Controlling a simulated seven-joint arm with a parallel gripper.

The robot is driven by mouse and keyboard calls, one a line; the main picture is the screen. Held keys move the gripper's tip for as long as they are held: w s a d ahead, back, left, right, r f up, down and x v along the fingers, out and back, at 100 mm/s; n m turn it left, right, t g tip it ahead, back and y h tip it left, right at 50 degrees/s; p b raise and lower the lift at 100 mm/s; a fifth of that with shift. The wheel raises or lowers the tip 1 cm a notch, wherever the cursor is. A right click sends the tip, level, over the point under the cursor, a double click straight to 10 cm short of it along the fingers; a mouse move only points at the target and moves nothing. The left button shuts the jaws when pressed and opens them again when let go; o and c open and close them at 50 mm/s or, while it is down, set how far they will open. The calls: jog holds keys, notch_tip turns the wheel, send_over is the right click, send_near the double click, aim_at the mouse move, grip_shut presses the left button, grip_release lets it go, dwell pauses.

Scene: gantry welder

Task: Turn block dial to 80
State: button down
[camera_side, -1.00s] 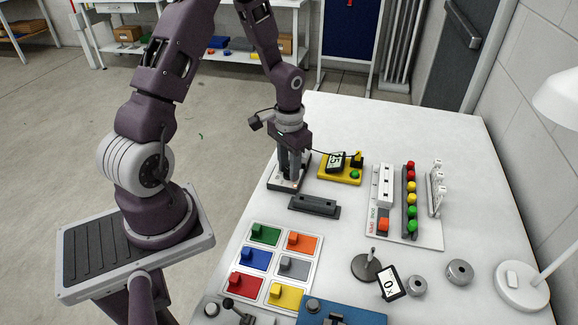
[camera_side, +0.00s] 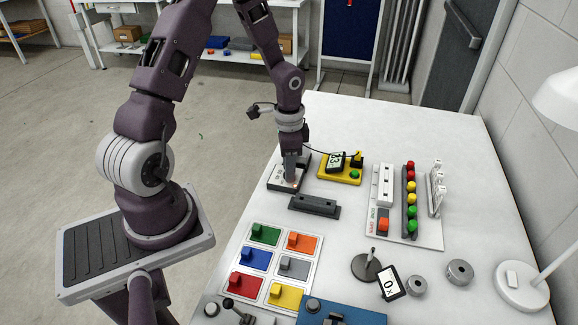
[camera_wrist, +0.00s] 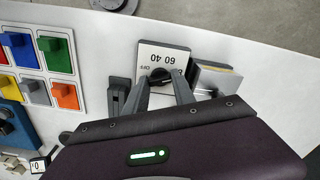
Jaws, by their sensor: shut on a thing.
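The black dial knob (camera_wrist: 160,76) sits between my fingertips. My gripper (camera_side: 291,179) points straight down over the unit and is shut on the knob; it also shows in the wrist view (camera_wrist: 161,82). The far part of the scale is hidden by my fingers, so the 80 mark cannot be seen.
A dark slotted block (camera_side: 314,206) lies just in front. Coloured switches (camera_side: 285,239) stand nearer; a panel of coloured balls (camera_side: 411,200) is to the right.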

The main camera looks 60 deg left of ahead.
dwell(0.3)
jog(key=c, duration=1)
grip_release()
jog(key=shift+c, duration=0.2)
jog(key=shift+r, duration=0.1)
notch_tip(320, 180, up, 6)
jog(key=shift+r, duration=0.45)
